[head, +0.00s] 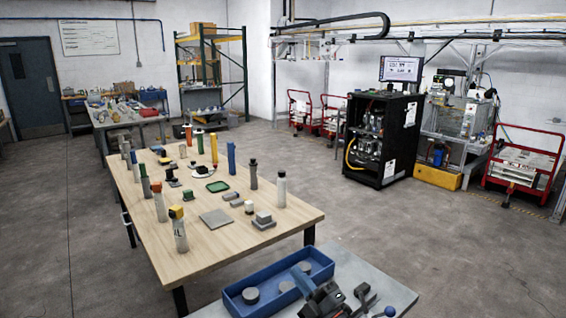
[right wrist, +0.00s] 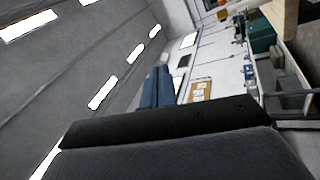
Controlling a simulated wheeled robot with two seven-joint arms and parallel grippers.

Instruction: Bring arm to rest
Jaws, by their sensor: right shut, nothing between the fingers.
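My right gripper (head: 332,299) is a dark shape at the bottom of the head view, over the grey side table (head: 350,268) and by the right end of a blue tray. It is shut with nothing held. The rest of my right arm is cut off by the frame edge. In the right wrist view a large dark block fills the lower part, and the camera looks tilted across the ceiling and a wall. My left gripper is not in view.
The blue tray (head: 233,304) holds grey round pieces. The wooden table (head: 160,258) carries several bottles, cylinders and small parts. A black cabinet (head: 380,140) with a monitor (head: 401,69) stands beyond. The floor right of the table is clear.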

